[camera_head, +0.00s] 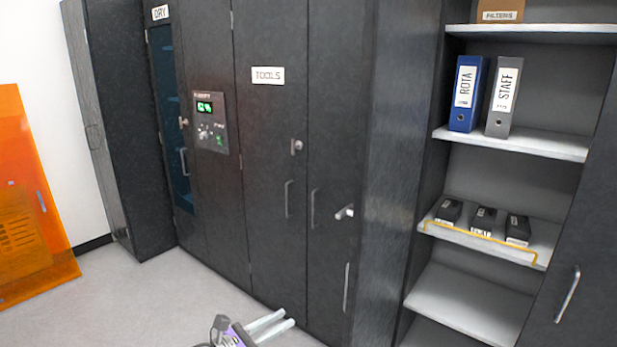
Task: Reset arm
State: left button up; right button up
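Tall dark cabinets, one labelled TOOLS (268,76), fill the middle. Open shelves (512,142) on the right hold a blue binder (465,95), a grey binder (503,98) and black boxes (484,219). An orange panel (35,200) stands left. Floor (150,295) at lower left is clear.

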jog(key=d+r+m+g+y+p, duration=0.1)
jog(key=d+m+g+y+p, duration=0.2)
jog(key=d, duration=0.9)
jog(key=s+d+m+g+y+p, duration=0.2)
jog(key=s+d+m+g+y, duration=0.1)
jog(key=s+d+m, duration=0.65)
pick_arm(q)
notch_tip(320, 180, up, 10)
jog(key=w+p, duration=0.2)
jog(key=p, duration=0.1)
jog(key=shift+w+d+r+p, duration=0.2)
jog(key=shift+d+p, duration=0.2)
pick_arm(e)
jog(key=s+d+f+m+y, duration=0.1)
jog(key=s+d+m+y, duration=0.1)
jog(key=s+m, duration=0.4)
jog(key=s+d+f+m+y, duration=0.1)
jog(key=s+m+y, duration=0.4)
jog(key=s, duration=0.9)
jog(key=shift+s+d+f+m, duration=0.15)
jog(key=shift+d+f+m, duration=0.3)
jog(key=shift+m, duration=0.8)
